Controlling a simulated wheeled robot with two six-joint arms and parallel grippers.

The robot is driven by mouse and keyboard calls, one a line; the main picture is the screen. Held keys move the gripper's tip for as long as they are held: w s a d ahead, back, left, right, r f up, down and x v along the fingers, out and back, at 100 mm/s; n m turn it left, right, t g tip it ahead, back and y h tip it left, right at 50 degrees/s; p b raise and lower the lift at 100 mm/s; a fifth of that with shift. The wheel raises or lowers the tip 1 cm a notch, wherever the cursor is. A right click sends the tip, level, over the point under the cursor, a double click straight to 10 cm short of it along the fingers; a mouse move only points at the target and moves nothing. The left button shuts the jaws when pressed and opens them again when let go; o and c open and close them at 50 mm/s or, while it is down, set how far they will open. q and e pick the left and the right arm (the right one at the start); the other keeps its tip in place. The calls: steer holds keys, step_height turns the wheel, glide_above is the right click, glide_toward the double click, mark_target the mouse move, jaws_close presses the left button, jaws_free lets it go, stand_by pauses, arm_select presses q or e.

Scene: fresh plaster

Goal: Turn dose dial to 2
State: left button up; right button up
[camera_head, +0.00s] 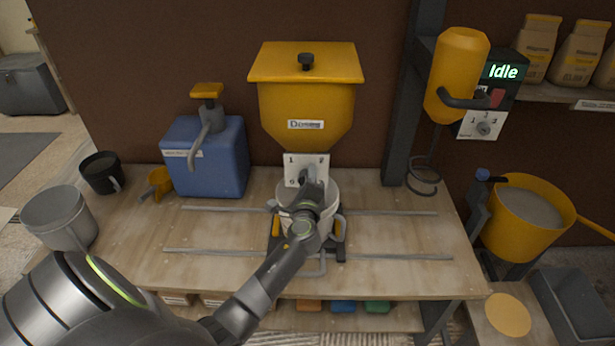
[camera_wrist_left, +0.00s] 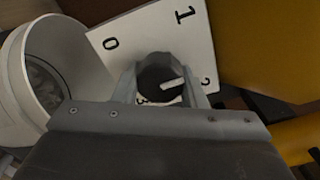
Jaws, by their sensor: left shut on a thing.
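The dose dial is a dark round knob (camera_wrist_left: 158,76) on a white plate (camera_head: 318,161) below the yellow hopper (camera_head: 306,108). In the left wrist view the plate (camera_wrist_left: 118,58) carries 0, 1, 2 and 3; the 2 and 3 are partly hidden. The knob's pale pointer line (camera_wrist_left: 172,84) lies toward the 2. My left gripper (camera_head: 313,178) is at the plate, its fingers on both sides of the knob and shut on it; it also shows in the left wrist view (camera_wrist_left: 160,90). In the head view the gripper hides the knob. My right gripper is out of view.
A white bucket (camera_head: 329,203) stands under the hopper, close to my left arm. A blue pump container (camera_head: 222,165), a yellow scoop (camera_head: 158,184), a dark mug (camera_head: 101,173) and a grey pot (camera_head: 62,217) stand left. The "Idle" display (camera_head: 503,71) is at right. The workbench's right part is clear.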

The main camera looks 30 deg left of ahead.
arm_select(q)
steer(key=m+p, duration=0.2)
steer(key=m, duration=0.3)
steer(key=shift+a+f+m+p, duration=0.1)
steer(key=shift+m+p, duration=0.55)
steer(key=shift+m, duration=1.35)
steer(key=shift+s, duration=0.1)
steer(key=o, duration=1)
steer(key=b+v, duration=0.3)
steer(key=v, duration=1.4)
